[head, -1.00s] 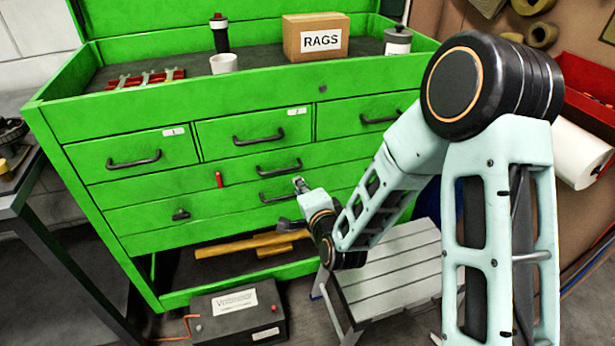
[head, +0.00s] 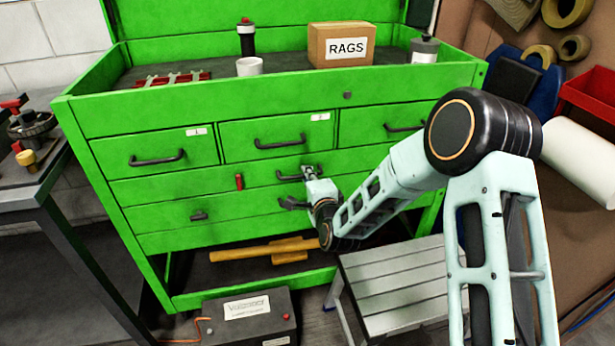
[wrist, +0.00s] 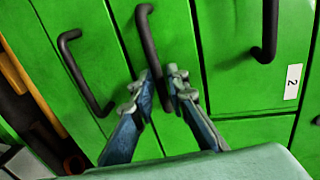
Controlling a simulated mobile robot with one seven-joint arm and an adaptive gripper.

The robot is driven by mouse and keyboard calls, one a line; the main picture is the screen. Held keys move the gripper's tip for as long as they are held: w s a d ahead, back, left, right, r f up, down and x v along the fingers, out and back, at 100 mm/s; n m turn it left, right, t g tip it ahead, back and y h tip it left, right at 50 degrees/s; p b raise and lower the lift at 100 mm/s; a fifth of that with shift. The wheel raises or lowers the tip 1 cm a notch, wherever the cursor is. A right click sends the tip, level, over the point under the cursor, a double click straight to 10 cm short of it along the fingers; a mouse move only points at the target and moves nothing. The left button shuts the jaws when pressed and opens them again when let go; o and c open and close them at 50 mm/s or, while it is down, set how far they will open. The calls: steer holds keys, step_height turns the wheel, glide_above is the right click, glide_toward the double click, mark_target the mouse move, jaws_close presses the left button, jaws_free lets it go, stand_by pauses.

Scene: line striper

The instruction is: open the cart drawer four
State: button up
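The green cart (head: 120,215) stands ahead with three small drawers on top and two wide drawers below, all looking shut. I take the upper wide drawer (head: 210,188) as drawer four. Its dark bar handle (head: 287,178) is partly covered by my gripper (head: 309,171). In the wrist view my gripper (wrist: 160,78) has a fingertip on each side of this handle (wrist: 149,45), near its lower end in that picture. The gap is narrow; whether the fingers press on the bar is unclear. The lower wide drawer's handle (wrist: 83,72) is left of the fingers.
Drawer two's handle (wrist: 269,30) is at the right in the wrist view, beside a white "2" tag (wrist: 291,82). A grey step stool (head: 395,285) and a dark box (head: 250,318) stand below in front of the cart. A workbench (head: 40,190) is at left.

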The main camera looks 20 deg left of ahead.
steer(key=shift+w+a, duration=0.2)
steer(key=shift+w, duration=0.05)
steer(key=shift+c, duration=0.4)
jaws_close()
steer(key=shift+s+d+f, duration=0.1)
